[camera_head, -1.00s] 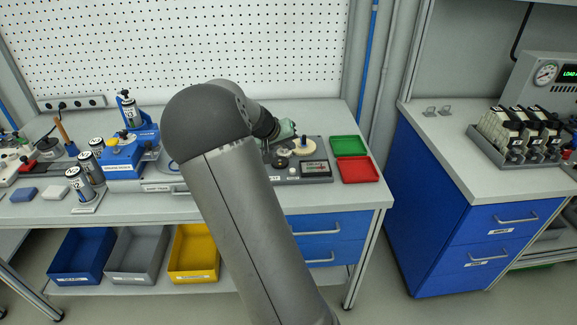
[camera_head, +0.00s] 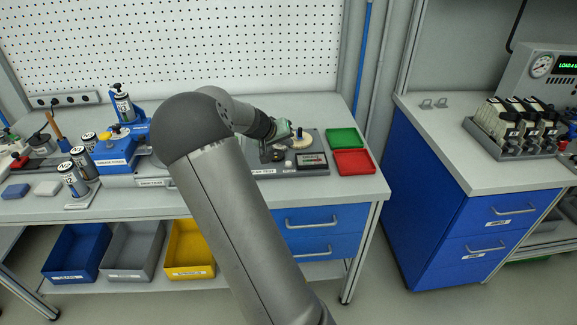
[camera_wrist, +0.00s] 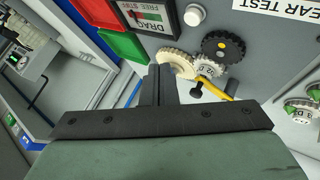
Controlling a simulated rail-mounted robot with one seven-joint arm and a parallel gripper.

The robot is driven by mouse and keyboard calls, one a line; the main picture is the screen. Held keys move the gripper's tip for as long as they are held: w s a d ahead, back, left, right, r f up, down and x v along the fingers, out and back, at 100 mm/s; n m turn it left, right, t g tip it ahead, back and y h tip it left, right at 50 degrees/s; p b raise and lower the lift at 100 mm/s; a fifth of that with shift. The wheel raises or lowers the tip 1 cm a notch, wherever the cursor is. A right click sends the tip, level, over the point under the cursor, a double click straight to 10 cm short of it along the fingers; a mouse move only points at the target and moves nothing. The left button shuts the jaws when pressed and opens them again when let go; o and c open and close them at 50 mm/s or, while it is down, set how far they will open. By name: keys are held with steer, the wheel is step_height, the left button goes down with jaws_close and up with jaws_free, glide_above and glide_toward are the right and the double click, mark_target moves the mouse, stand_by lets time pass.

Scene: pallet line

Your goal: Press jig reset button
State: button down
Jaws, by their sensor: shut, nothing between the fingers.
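The gear test jig (camera_head: 320,170) is a grey plate at the right end of the bench. In the wrist view its face (camera_wrist: 262,75) carries meshed cream, grey and black gears, a yellow lever and a DRAG meter (camera_wrist: 145,15). A white round button (camera_wrist: 194,15) sits beside the meter; I see no readable label on it. My gripper (camera_wrist: 160,72) is shut and empty, its tips in front of the jig near the cream gear (camera_wrist: 178,64), apart from the white button. In the head view my green gripper body (camera_head: 281,130) is over the jig's left part; its fingertips are unclear.
A green tray (camera_head: 344,139) and a red tray (camera_head: 354,162) lie just right of the jig. The blue grease station (camera_head: 115,152) and several canisters stand to the left. A second bench (camera_head: 480,175) with a rack of parts is across a gap on the right.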

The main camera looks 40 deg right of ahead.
mark_target(288, 164)
step_height(288, 164, down, 4)
steer(key=b, duration=0.2)
steer(key=shift+f+b, duration=0.2)
steer(key=shift+b, duration=0.1)
steer(key=shift+f+b, duration=0.3)
steer(key=shift+f, duration=0.1)
stand_by(1.4)
steer(key=shift+f+b, duration=0.3)
steer(key=shift+b, duration=0.3)
steer(key=shift+f+b, duration=0.55)
steer(key=shift+b, duration=0.05)
stand_by(0.5)
steer(key=shift+r, duration=0.1)
steer(key=shift+r+p, duration=0.35)
steer(key=shift+r, duration=0.5)
steer(key=shift+r, duration=0.1)
